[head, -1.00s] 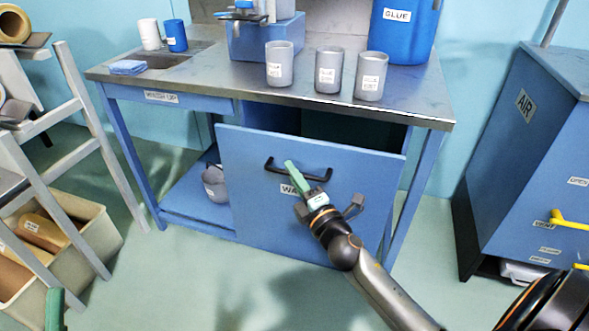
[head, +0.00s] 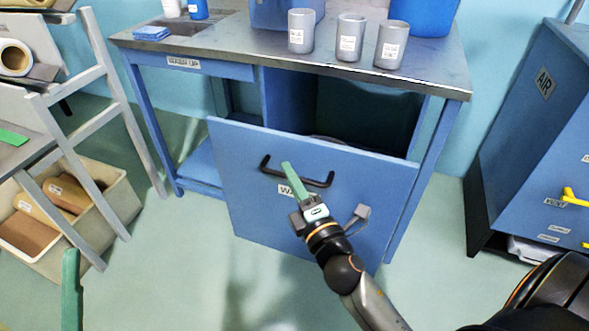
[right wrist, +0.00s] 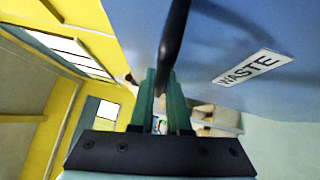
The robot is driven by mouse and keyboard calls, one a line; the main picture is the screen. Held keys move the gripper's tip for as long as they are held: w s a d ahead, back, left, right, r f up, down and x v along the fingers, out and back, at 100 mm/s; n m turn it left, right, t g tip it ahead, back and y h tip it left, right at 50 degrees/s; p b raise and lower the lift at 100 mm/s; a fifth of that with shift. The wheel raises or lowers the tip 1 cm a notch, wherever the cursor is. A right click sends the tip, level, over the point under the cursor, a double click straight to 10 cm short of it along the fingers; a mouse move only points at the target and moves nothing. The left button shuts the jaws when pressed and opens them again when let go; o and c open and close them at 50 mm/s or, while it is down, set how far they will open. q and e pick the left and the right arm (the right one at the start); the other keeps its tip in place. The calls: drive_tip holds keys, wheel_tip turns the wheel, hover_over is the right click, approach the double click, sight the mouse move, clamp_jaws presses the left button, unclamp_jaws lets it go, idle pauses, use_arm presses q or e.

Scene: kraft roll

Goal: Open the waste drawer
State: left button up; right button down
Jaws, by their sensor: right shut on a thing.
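The waste drawer (head: 355,185) is a large blue front under the metal bench. It stands out from the bench, with a dark gap behind its top edge and a rounded rim showing inside. Its black bar handle (head: 322,182) sits above a partly covered white label. In the right wrist view the label (right wrist: 253,67) reads WASTE. My right gripper (head: 292,178) is shut on the handle, and its green fingers close around the bar (right wrist: 172,40) in the wrist view. Of my left gripper, only a green finger (head: 70,288) shows at the bottom left.
Grey cups (head: 349,38) and a blue glue container (head: 425,15) stand on the bench (head: 230,45). A blue AIR cabinet (head: 530,130) stands at the right. A grey rack (head: 110,110) and a bin of rolls (head: 120,200) are at the left. The floor before the drawer is clear.

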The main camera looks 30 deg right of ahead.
drive_tip(key=shift+a, duration=0.1)
use_arm(q)
drive_tip(key=shift+f, duration=0.15)
use_arm(e)
drive_tip(key=c, duration=0.9)
unclamp_jaws()
use_arm(q)
drive_tip(key=shift+s, duration=0.2)
use_arm(e)
drive_tip(key=shift+s, duration=0.1)
